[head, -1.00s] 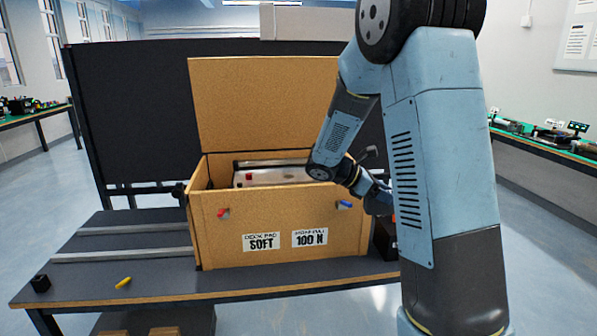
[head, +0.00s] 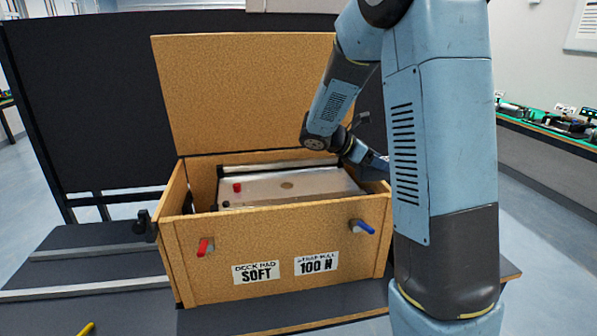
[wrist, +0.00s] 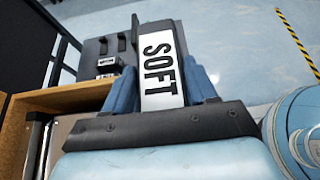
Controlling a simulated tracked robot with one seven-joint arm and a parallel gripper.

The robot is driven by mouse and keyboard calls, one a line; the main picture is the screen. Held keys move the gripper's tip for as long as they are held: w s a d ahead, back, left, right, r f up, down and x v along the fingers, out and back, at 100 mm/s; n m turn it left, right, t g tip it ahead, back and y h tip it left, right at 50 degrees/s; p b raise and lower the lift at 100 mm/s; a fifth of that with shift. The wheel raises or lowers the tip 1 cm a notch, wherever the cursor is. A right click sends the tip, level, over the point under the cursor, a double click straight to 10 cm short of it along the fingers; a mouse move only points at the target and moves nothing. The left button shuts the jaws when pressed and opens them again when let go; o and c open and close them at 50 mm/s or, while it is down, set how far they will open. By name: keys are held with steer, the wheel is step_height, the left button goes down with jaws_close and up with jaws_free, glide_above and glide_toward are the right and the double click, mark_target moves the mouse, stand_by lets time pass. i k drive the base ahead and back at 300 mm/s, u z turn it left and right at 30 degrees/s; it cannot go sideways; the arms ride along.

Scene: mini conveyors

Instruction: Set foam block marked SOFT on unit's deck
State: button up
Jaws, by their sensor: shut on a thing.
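A dark foam block (wrist: 158,62) with a white SOFT label is in the wrist view, between the blue fingers of my gripper (wrist: 162,90). My gripper is shut on it. In the head view the block and the fingertips are hidden behind my arm, at the crate's right end. The unit, with a flat silver deck (head: 310,183), sits inside an open wooden crate (head: 215,270). A small red part and a round brownish mark show on the deck. In the wrist view the held block is apart from the crate's edge (wrist: 65,98), to its right.
The crate's lid (head: 245,95) stands up at the back. A red lever (head: 205,247) and a blue lever (head: 362,227) stick out of its front wall. Labels there read SOFT and 100 N. A dark screen (head: 85,100) stands behind the bench.

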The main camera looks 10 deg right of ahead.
mark_target(310, 177)
steer(key=z, duration=0.05)
steer(key=i, duration=0.9)
